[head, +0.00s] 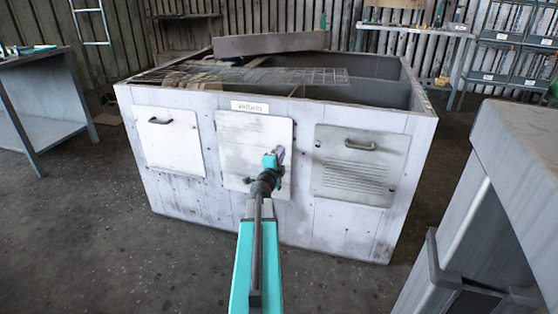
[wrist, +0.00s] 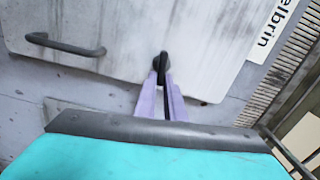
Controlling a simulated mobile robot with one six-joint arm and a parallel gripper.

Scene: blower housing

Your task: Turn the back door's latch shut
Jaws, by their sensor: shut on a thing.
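The middle door (head: 240,140) of the pale, dirty housing lies flat in the front wall, below a label plate. It also shows in the wrist view (wrist: 125,30), with its dark bar handle (wrist: 65,46) at left. A small dark latch (wrist: 163,60) stands at the door's edge. My gripper (wrist: 162,82) has its purple fingers closed on the latch. In the head view my gripper (head: 279,153) is at the right edge of the middle door, and it hides the latch there. I cannot tell the latch's exact angle, as the fingers cover part of it.
A left door (head: 168,140) and a louvred right door (head: 358,165) flank the middle one. The housing's open top holds a wire grid (head: 300,76) and a beam (head: 270,43). A grey bench (head: 515,150) stands close at right.

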